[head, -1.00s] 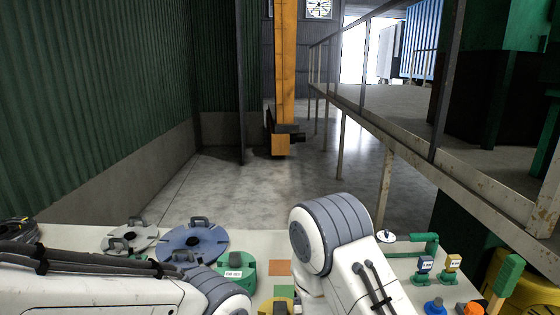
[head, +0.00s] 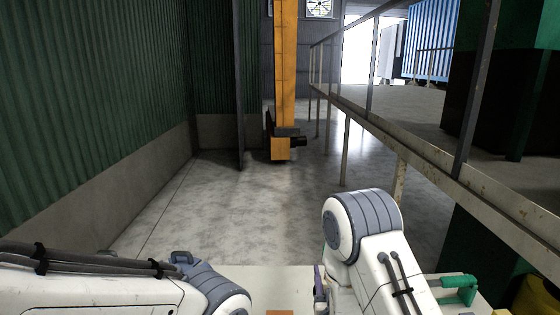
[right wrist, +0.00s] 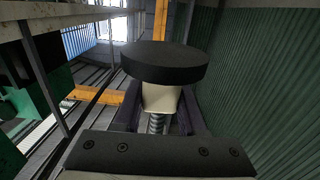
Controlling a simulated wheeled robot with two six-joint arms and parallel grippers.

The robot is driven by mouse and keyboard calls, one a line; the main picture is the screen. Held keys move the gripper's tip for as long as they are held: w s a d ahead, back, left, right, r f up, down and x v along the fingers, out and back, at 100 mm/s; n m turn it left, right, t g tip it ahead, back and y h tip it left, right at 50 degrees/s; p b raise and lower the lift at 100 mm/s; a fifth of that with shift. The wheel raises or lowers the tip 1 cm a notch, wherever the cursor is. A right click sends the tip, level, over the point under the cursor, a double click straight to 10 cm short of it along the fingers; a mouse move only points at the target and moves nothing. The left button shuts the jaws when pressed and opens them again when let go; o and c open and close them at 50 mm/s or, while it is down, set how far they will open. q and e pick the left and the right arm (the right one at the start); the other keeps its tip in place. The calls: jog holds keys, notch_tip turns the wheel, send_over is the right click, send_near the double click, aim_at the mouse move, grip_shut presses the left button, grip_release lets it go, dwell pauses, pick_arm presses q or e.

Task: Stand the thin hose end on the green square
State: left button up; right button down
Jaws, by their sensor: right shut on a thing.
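In the right wrist view my right gripper (right wrist: 158,100) is shut on a cream piece with a black disc (right wrist: 163,62) at its far end. A grey ribbed part (right wrist: 156,123) shows below the cream piece; I cannot tell for certain that this is the thin hose end. In the head view only a dark sliver of my right gripper (head: 320,284) shows beside my right arm. The green square is out of view. An orange square (head: 279,313) shows at the bottom edge of the head view. My left gripper is out of view.
A pale table (head: 285,280) fills the bottom middle of the head view. A green pipe-like handle (head: 458,286) stands at its right. A blue-grey handled thing (head: 181,258) is partly hidden behind my left arm. A railing (head: 440,160) runs along the right.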

jog(key=d, duration=0.6)
jog(key=shift+s+d, duration=0.35)
jog(key=shift+d, duration=0.05)
jog(key=shift+r, duration=0.1)
dwell(0.3)
